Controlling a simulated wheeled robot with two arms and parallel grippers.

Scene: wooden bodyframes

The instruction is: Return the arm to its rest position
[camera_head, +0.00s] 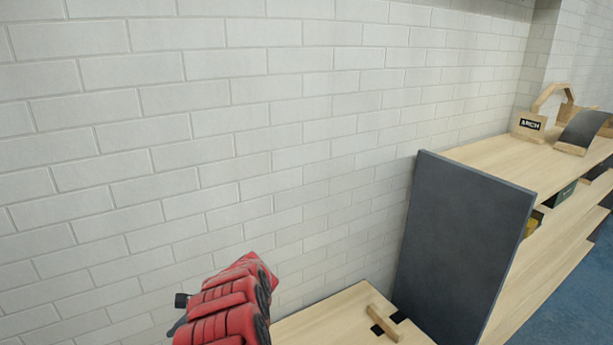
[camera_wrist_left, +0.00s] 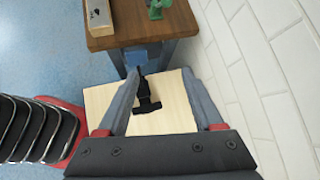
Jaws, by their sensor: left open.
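My left arm (camera_head: 232,305), red and ribbed, rises from the bottom edge of the head view; its fingertips do not show there. In the left wrist view my left gripper (camera_wrist_left: 160,73) has its two grey fingers spread wide, with nothing held between them. Beyond the fingers lies a light wooden surface (camera_wrist_left: 178,112) with a black object (camera_wrist_left: 147,100) on it, seen in the gap between the fingers. It cannot be told whether the fingers are close to that object. My right gripper is in neither view.
A white brick wall (camera_head: 200,120) stands close behind my arm. A light wooden top (camera_head: 320,320) bears a small wooden bar (camera_head: 384,323). A dark grey panel (camera_head: 455,240) ends a wooden shelf (camera_head: 490,155). A brown table (camera_wrist_left: 125,38) holds a green object (camera_wrist_left: 157,8).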

